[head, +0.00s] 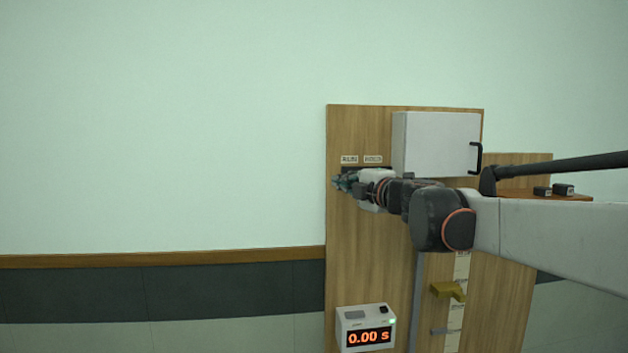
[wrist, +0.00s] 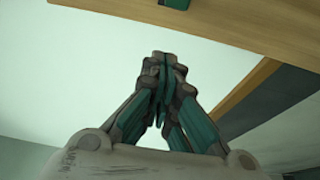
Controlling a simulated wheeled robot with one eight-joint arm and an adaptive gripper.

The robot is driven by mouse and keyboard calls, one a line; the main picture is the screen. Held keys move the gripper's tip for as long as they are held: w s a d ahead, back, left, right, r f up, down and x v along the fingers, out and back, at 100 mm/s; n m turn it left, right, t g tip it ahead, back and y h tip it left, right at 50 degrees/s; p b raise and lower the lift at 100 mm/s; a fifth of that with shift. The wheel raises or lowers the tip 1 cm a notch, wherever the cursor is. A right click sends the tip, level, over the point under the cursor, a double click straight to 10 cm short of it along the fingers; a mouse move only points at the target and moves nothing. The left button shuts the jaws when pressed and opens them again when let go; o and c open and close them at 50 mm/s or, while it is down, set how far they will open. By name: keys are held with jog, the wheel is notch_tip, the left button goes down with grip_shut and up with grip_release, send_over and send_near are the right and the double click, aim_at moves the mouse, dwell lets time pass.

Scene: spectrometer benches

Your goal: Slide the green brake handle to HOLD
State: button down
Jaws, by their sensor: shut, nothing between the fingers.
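My gripper (head: 338,182) is shut and empty, in front of the upper left part of the wooden board, just below two small labels. In the wrist view its fingertips (wrist: 162,56) meet, with nothing between them. A small green piece (wrist: 177,4) on the wooden board is cut off by the top edge of the wrist view, a little beyond the fingertips and apart from them; it may be the brake handle. In the head view the handle is not clearly visible, as my gripper and arm cover that area. The lettering on the labels (head: 349,159) (head: 373,159) is too small to read surely.
A white cabinet (head: 435,143) with a black handle juts out right of the labels. Below are a timer (head: 366,328) reading 0.00 s and a yellow bracket (head: 448,291) by a vertical rail. Small dark blocks (head: 563,189) sit on a shelf at right. Left of the board is bare wall.

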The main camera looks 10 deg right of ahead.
jog(key=w, duration=0.1)
jog(key=w+d+p, duration=0.1)
jog(key=w, duration=0.1)
jog(key=w+d+p, duration=0.1)
jog(key=shift+w+d, duration=0.15)
jog(key=shift+w, duration=0.25)
jog(key=shift+d, duration=0.1)
jog(key=d, duration=0.6)
jog(key=shift+d+b, duration=0.25)
jog(key=shift+b, duration=0.15)
jog(key=shift+a, duration=0.1)
